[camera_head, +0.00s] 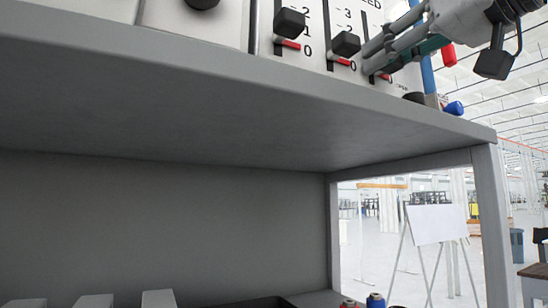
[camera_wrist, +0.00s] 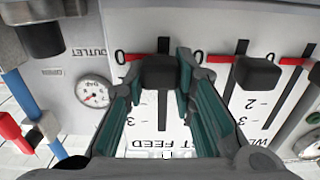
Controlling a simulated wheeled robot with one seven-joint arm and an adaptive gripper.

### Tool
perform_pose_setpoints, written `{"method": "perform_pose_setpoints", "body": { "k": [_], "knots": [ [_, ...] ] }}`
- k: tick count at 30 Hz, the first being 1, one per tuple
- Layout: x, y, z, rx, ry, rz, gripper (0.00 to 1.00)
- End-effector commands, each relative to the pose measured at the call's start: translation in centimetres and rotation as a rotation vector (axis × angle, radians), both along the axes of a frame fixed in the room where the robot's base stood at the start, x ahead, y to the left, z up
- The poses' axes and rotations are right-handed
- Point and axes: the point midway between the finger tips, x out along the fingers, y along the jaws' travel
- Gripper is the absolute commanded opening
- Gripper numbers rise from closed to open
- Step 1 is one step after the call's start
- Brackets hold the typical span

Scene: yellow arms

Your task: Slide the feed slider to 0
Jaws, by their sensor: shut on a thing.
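The feed slider is a black block knob (camera_wrist: 160,73) on a vertical slot in a white panel, labelled FEED. The panel shows upside down in the wrist view. My gripper (camera_wrist: 159,68) has its two teal-lined fingers shut on the sides of this knob. The knob sits beside the red line and the 0 mark (camera_wrist: 120,57); its exact offset from the line is hard to tell. In the head view my gripper (camera_head: 378,62) reaches in from the upper right and hides the feed knob.
Two neighbouring slider knobs (camera_head: 289,22) (camera_head: 345,43) stand left of my gripper in the head view. A round gauge (camera_wrist: 94,91) and blue and red pipes (camera_wrist: 23,105) are at the left of the wrist view. The grey shelf edge (camera_head: 250,82) runs below the panel.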

Motion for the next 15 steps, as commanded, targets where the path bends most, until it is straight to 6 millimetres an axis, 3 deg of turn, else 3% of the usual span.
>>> {"method": "perform_pose_setpoints", "body": {
  "k": [2,3,6,15],
  "knots": [
    [0.16,0.01,-0.71,-0.006,0.018,0.004,0.0],
    [0.18,0.0,-0.74,-0.007,0.019,0.004,0.26],
    [0.19,-0.01,-0.72,-0.006,0.018,0.004,0.45],
    [0.05,-0.02,-0.44,-0.004,0.011,0.002,0.45]
  ]
}}
